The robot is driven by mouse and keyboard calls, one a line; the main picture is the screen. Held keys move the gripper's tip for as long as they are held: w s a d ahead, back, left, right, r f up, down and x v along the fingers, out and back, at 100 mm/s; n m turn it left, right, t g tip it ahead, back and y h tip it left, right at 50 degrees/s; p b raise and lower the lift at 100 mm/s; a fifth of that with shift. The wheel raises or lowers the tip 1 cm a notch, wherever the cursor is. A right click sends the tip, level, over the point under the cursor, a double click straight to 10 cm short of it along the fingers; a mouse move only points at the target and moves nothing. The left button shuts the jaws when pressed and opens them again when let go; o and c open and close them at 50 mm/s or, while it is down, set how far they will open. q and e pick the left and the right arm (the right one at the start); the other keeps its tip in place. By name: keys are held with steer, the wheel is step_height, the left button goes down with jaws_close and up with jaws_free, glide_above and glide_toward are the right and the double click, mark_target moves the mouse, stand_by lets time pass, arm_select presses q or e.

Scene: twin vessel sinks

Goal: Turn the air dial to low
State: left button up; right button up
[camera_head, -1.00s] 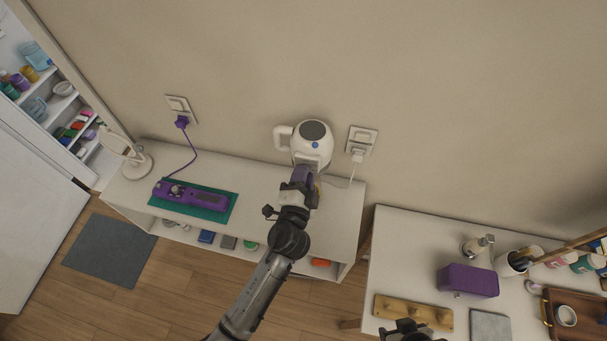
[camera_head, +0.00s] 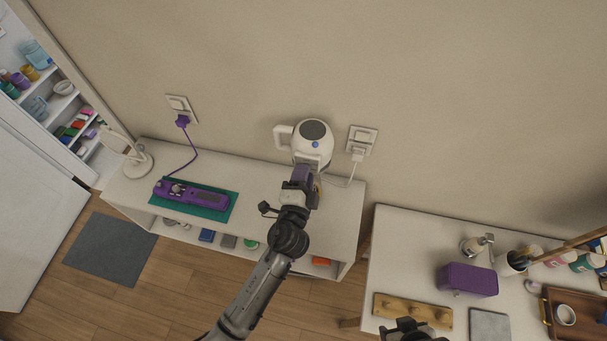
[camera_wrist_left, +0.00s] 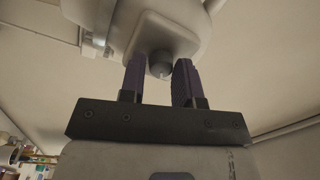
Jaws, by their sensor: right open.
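A white rounded appliance (camera_head: 312,144) with a side handle, a dark round top and a blue button stands at the back of the white shelf unit, against the wall. In the left wrist view its small grey dial (camera_wrist_left: 160,65) sits under a white block. My left gripper (camera_head: 303,174) is at the appliance's front. My right gripper (camera_head: 415,328) is open and empty at the bottom edge.
A purple device (camera_head: 190,194) lies on a green mat (camera_head: 226,212) on the shelf's left, corded to a wall socket. A white lamp (camera_head: 137,165) stands left of it. A counter (camera_head: 385,260) at right holds a purple box (camera_head: 468,279) and a hook board (camera_head: 412,311).

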arm_select(q)
steer(key=o, duration=0.4)
steer(key=shift+c, duration=0.2)
steer(key=b+v, duration=0.2)
steer(key=v, duration=1.2)
steer(key=shift+w, duration=0.1)
